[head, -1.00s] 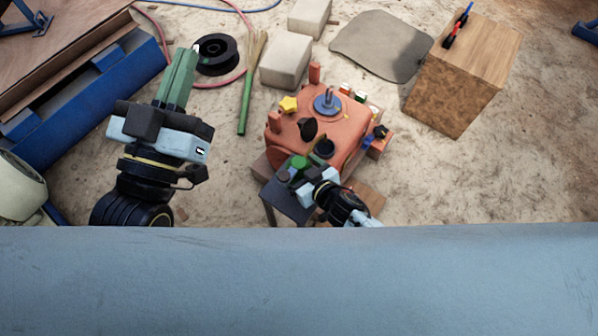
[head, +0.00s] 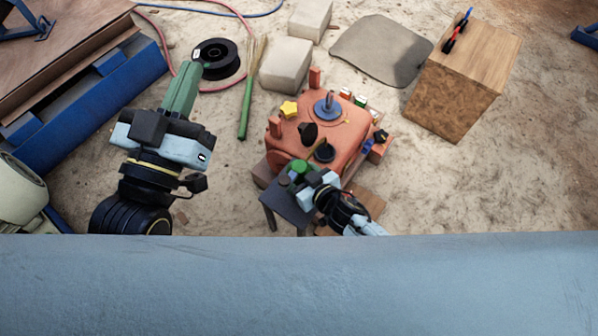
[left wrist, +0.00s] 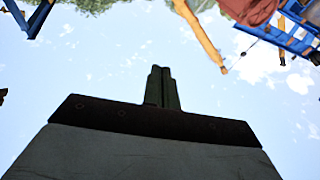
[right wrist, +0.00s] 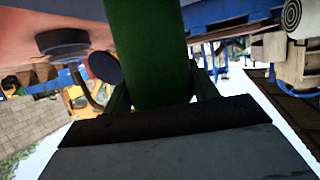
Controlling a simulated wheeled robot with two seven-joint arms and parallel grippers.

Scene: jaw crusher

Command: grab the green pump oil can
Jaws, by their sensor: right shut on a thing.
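The green pump oil can (head: 299,167) stands at the front of the orange machine, over a small dark stand (head: 284,204). Its green body (right wrist: 147,50) fills the middle of the right wrist view, between the fingers. My right gripper (head: 302,179) is shut on the can. The fingers partly hide the can in the head view. My left gripper (head: 190,70) is up at the left, far from the can, with its green fingers together and nothing visible between them. Its fingers also show together against the sky in the left wrist view (left wrist: 161,88).
The orange machine (head: 345,140) with knobs and a yellow star-shaped handle (head: 289,109) is right behind the can. A wooden block (head: 460,75) stands at the right. A black spool (head: 217,57) and pale blocks (head: 285,65) lie behind.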

